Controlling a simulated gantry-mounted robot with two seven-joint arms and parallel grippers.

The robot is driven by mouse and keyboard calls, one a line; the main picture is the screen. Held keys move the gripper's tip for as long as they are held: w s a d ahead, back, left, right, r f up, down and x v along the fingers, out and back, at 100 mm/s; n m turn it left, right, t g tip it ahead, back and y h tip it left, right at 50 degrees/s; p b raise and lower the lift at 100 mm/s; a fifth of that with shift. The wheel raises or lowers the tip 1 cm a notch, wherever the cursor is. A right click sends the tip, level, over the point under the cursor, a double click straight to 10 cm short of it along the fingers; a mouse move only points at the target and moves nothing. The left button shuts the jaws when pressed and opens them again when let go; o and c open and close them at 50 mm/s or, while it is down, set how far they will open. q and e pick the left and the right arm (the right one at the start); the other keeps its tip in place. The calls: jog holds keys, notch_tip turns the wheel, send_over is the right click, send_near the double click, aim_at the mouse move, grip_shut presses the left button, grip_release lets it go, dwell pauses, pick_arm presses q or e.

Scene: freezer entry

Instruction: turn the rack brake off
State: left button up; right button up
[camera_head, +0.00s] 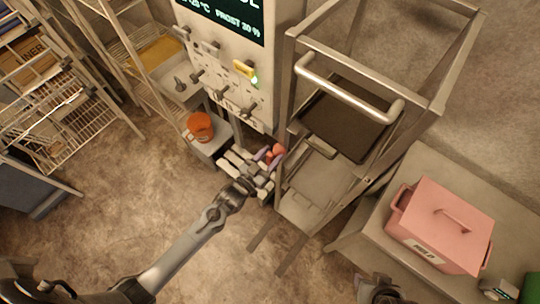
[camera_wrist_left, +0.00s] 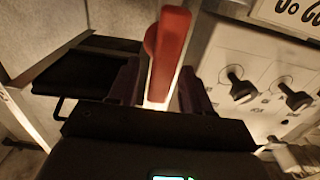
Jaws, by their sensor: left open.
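The metal rack (camera_head: 300,95) stands right of centre in the head view, with a pale push handle across its upper front. A red lever (camera_head: 274,152), apparently the rack brake, shows low at the rack's left post. In the left wrist view the red lever (camera_wrist_left: 168,45) stands upright on a pale upright bar. My left gripper (camera_head: 264,163) is at the lever and open. In the wrist view its dark fingers (camera_wrist_left: 160,88) lie either side of the lever's lower end; contact cannot be told. Part of my right arm shows at the bottom; its fingers are not clear.
A control panel (camera_head: 222,75) with several knobs and a lit display stands left of the rack. An orange pot (camera_head: 200,127) sits on a small stand beside it. A pink lidded box (camera_head: 440,225) rests on a bench at right. Wire shelves (camera_head: 60,120) stand at left.

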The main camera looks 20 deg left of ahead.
pick_arm(q)
grip_shut()
jog(key=shift+n, duration=0.3)
jog(key=n, duration=0.1)
jog(key=n+p, duration=0.1)
jog(key=shift+w+a+n, duration=0.1)
jog(key=shift+a+n, duration=0.2)
jog(key=shift+n, duration=0.1)
jog(key=n, duration=0.2)
jog(key=n+p, duration=0.1)
jog(key=n, duration=0.1)
jog(key=shift+w+a+f+n, duration=0.1)
jog(key=shift+a+f+n, duration=0.1)
jog(key=shift+a+n, duration=0.15)
jog(key=shift+w+a+f+n+p, duration=0.15)
jog(key=shift+f+n+p, duration=0.15)
jog(key=shift+n, duration=1)
jog(key=shift+s+a+f+n+p, duration=0.1)
jog(key=shift+f+n+p, duration=0.2)
jog(key=shift+n, duration=1.05)
jog(key=shift+w+a+f+n+p, duration=0.15)
jog(key=shift+n+p, duration=0.2)
jog(key=shift+n, duration=0.95)
jog(key=shift+s, duration=0.1)
